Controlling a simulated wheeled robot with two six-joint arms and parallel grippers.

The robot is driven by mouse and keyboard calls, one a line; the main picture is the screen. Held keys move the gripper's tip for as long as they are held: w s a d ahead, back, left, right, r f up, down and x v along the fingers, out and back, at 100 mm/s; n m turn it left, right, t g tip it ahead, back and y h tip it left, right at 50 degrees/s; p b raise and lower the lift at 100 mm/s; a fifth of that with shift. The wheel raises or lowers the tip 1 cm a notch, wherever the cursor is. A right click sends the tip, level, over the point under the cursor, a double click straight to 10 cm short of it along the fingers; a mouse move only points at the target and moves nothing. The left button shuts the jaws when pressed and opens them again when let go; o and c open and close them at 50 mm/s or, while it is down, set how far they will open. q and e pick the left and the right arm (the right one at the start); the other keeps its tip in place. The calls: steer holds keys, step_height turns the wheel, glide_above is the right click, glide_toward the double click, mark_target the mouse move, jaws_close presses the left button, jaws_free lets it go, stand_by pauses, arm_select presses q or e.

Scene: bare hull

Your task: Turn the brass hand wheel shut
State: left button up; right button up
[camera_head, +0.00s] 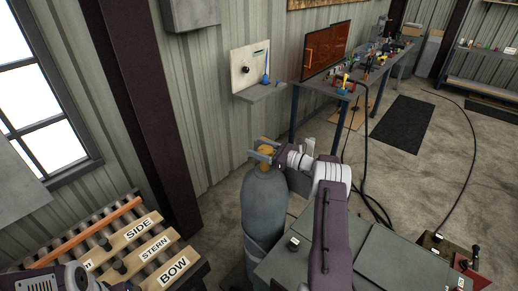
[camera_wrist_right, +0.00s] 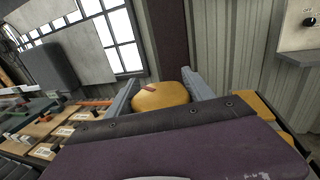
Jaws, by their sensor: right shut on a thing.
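The brass hand wheel (camera_head: 270,144) sits on top of a grey gas cylinder (camera_head: 265,205) in the head view. My right gripper (camera_head: 262,152) is at the cylinder's top, with its fingers on either side of the wheel, shut on it. In the right wrist view the wheel (camera_wrist_right: 160,97) shows as a rounded yellow knob with a small reddish-brown mark, between the two grey fingers. The gripper's body hides the wheel's lower part there. At the head view's lower left edge only a piece of my left arm shows; its fingers are out of frame.
A rack with wooden boards marked SIDE, STERN and BOW (camera_head: 173,270) stands left of the cylinder. A grey wall shelf (camera_head: 258,92) is behind. A long workbench (camera_head: 385,75) runs along the back wall. A black mat (camera_head: 400,124) and dark hoses lie on the floor to the right.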

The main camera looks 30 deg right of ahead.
steer(key=shift+m+t+h, duration=0.4)
steer(key=shift+m+h, duration=0.2)
steer(key=shift+h, duration=0.1)
steer(key=shift+w+d+m+t+h, duration=0.15)
steer(key=shift+m+t+h, duration=0.2)
steer(key=shift+h, duration=0.25)
steer(key=shift+d+f+m+t+h, duration=0.1)
steer(key=shift+m+t+h, duration=0.15)
steer(key=shift+m+h, duration=0.25)
steer(key=shift+d+f+m+t+h, duration=0.1)
steer(key=shift+m+t+h, duration=0.1)
steer(key=shift+m+h, duration=0.3)
steer(key=m+h+b, duration=0.1)
steer(key=h+b, duration=0.1)
steer(key=b, duration=0.1)
steer(key=m+h+b, duration=0.2)
steer(key=h+b, duration=0.1)
steer(key=b, duration=0.1)
steer(key=d+m+h+b, duration=0.1)
steer(key=h+b, duration=0.2)
steer(key=b, duration=0.1)
steer(key=shift+f+m+t, duration=0.15)
steer(key=shift+m+t, duration=0.15)
steer(key=shift+m, duration=0.05)
steer(key=shift+d+r+m+h+b, duration=0.2)
steer(key=shift+r+m+h+b, duration=0.1)
steer(key=shift+h+b, duration=0.3)
steer(key=shift+r, duration=0.1)
